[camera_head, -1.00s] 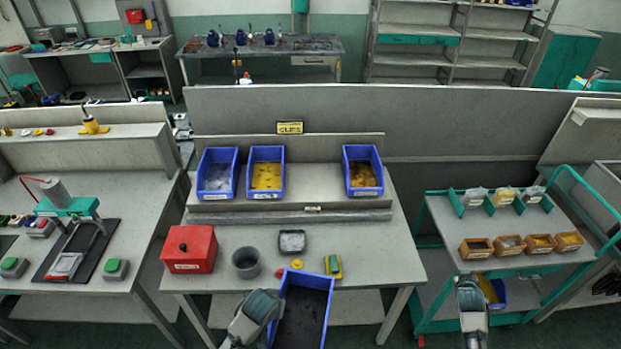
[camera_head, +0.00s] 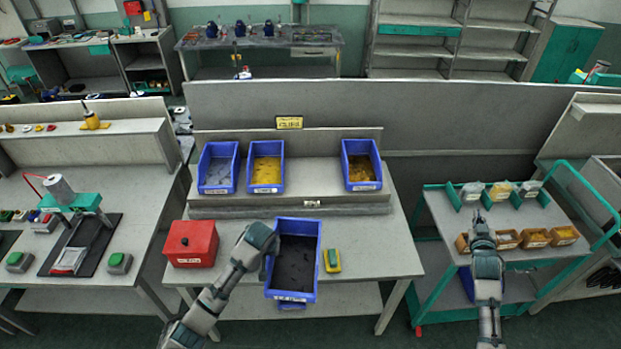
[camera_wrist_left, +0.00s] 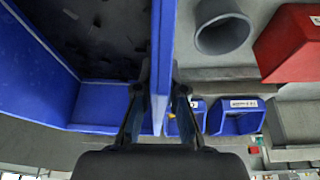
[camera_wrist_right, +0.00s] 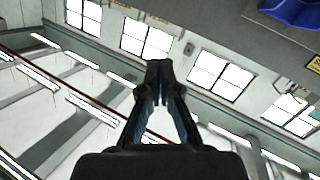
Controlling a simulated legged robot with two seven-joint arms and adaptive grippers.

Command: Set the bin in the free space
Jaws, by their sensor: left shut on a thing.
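A blue bin (camera_head: 296,285) with dark contents is held over the front of the middle bench. My left gripper (camera_head: 268,243) is shut on its left wall; the left wrist view shows the fingers (camera_wrist_left: 160,105) on either side of that blue wall (camera_wrist_left: 163,50). On the raised shelf (camera_head: 313,182) stand three blue bins: one with grey contents (camera_head: 217,170), one with yellow (camera_head: 265,168), one with orange-yellow (camera_head: 361,167). The free space is the gap between the last two. My right gripper (camera_head: 481,222) is empty, raised before the cart; its fingertips (camera_wrist_right: 158,80) meet.
A red box (camera_head: 191,244) stands left of the held bin. A yellow-green device (camera_head: 332,260) lies right of it. A grey cup (camera_wrist_left: 222,28) shows in the left wrist view. A green cart (camera_head: 510,235) with small bins stands at right.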

